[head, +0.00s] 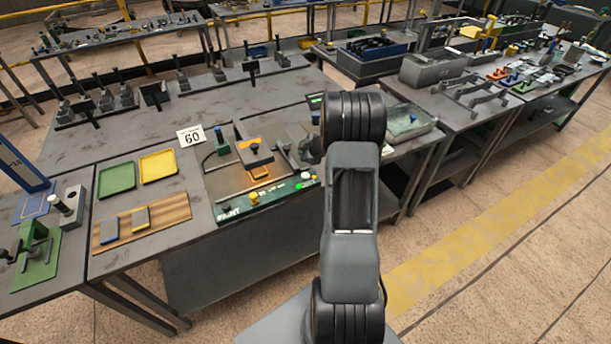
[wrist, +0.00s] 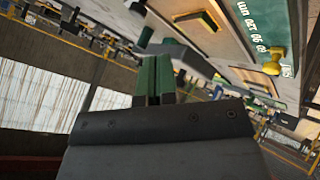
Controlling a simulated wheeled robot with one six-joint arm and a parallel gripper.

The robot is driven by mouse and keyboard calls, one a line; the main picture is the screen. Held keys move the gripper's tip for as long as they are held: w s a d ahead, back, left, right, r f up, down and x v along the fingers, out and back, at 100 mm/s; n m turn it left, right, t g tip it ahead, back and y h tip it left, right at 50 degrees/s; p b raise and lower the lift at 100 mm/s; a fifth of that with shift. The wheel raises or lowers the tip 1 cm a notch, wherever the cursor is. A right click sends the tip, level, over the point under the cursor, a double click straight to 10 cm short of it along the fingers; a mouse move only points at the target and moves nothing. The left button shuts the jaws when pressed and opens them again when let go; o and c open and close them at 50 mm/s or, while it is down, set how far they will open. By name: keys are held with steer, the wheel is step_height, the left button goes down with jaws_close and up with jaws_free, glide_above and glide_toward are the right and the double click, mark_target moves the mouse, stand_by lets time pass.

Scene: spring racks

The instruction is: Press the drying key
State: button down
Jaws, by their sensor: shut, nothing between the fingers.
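The paint station (head: 235,182) stands on the middle bench, with a green front strip (head: 238,210) marked "PAINT". The strip carries a yellow knob (head: 254,197), small white markings, and small light and green spots near its right end. I cannot tell which of these is the drying key. In the wrist view the green strip (wrist: 262,25) shows tilted at the upper right, with the yellow knob (wrist: 272,66) on its edge. My gripper (wrist: 154,62) has green fingers, shut and empty, apart from the strip in the picture.
A grey open tray (head: 408,124) is on the right. Floor in front is clear.

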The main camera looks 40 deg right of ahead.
steer(key=f, duration=0.1)
steer(key=b, duration=0.6)
glide_above(305, 176)
step_height(305, 176, down, 5)
steer(key=shift+w+f, duration=0.1)
steer(key=shift+f, duration=0.05)
steer(key=shift+f+b, duration=0.45)
steer(key=shift+f, duration=0.55)
steer(key=shift+f, duration=0.2)
stand_by(0.7)
steer(key=shift+f, duration=0.2)
steer(key=shift+f+b, duration=0.5)
steer(key=shift+f, duration=0.1)
stand_by(0.8)
steer(key=shift+r, duration=0.1)
stand_by(0.3)
steer(key=shift+r+p, duration=0.95)
steer(key=shift+p, duration=0.25)
steer(key=shift+r, duration=0.1)
